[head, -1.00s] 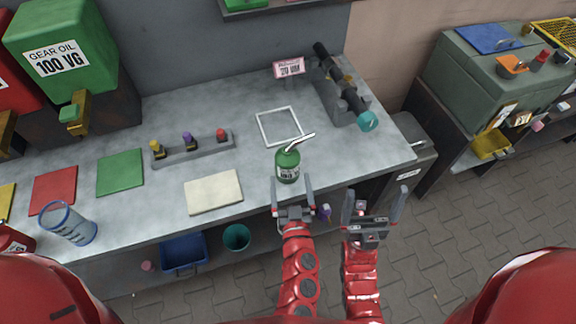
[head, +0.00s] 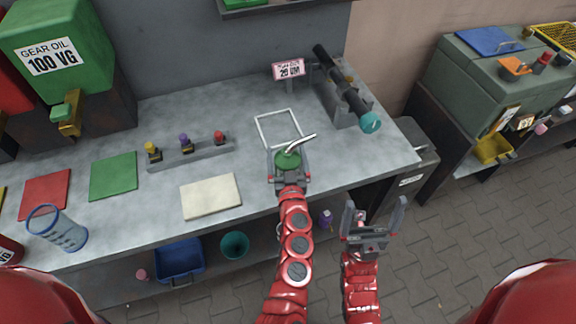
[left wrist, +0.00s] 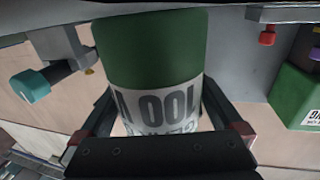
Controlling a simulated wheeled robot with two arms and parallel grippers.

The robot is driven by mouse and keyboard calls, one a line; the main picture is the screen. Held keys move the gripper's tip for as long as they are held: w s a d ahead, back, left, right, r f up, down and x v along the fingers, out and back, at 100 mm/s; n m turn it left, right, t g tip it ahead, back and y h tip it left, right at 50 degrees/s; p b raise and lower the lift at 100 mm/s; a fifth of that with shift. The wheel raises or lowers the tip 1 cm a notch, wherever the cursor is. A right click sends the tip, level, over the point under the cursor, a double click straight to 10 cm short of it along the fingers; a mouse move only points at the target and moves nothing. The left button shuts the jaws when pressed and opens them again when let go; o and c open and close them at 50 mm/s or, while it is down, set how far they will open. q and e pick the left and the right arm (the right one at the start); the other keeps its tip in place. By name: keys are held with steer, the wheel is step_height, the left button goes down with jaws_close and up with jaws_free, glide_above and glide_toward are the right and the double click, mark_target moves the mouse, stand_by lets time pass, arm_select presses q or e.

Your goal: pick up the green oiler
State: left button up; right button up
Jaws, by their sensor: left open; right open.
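The green oiler (head: 288,160) stands on the bench near its front edge, its bent metal spout pointing up and right. My left gripper (head: 288,168) is open with its fingers on either side of the oiler, hiding the oiler's lower part in the head view. In the left wrist view the oiler (left wrist: 155,70), green with a white label, fills the space between the open fingers (left wrist: 160,115). I cannot tell whether the fingers touch it. My right gripper (head: 374,225) is open and empty, in front of the bench.
A white square frame (head: 258,132) lies behind the oiler. A cream pad (head: 210,196) and a rack of small coloured knobs (head: 190,152) are to the left. A black tool with a teal end (head: 369,122) rests on a stand at right.

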arm_select(q)
jaws_close()
stand_by(0.3)
